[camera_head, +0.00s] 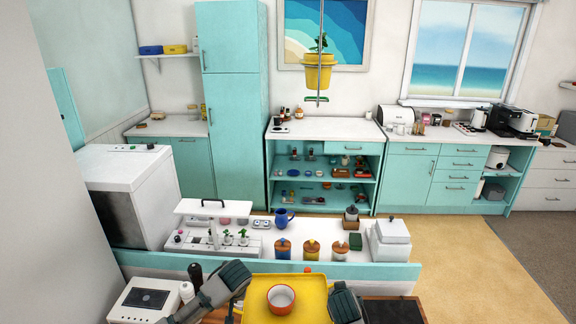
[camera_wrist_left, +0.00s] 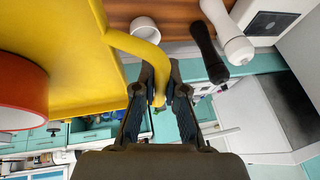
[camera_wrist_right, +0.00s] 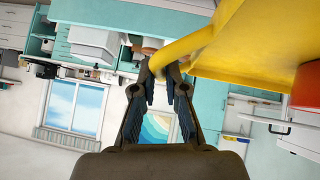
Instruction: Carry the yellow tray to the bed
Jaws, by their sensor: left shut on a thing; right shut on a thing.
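The yellow tray (camera_head: 312,287) is at the bottom middle of the head view, close to me, with an orange bowl with a white inside (camera_head: 281,297) standing on it. My left gripper (camera_head: 239,303) is shut on the tray's handle at its left side; the left wrist view shows the fingers (camera_wrist_left: 160,97) around the curved yellow handle (camera_wrist_left: 148,52). My right gripper (camera_head: 334,292) is at the right side; in the right wrist view its fingers (camera_wrist_right: 158,80) are shut on the other handle (camera_wrist_right: 185,45). No bed is in view.
A counter (camera_head: 340,271) with jars, a mug and a white canister runs just ahead. A wooden surface (camera_wrist_left: 172,14) with a white cup (camera_wrist_left: 146,28) and black and white bottles lies below the left gripper. Open yellow floor (camera_head: 480,250) lies to the right. A white wall stands left.

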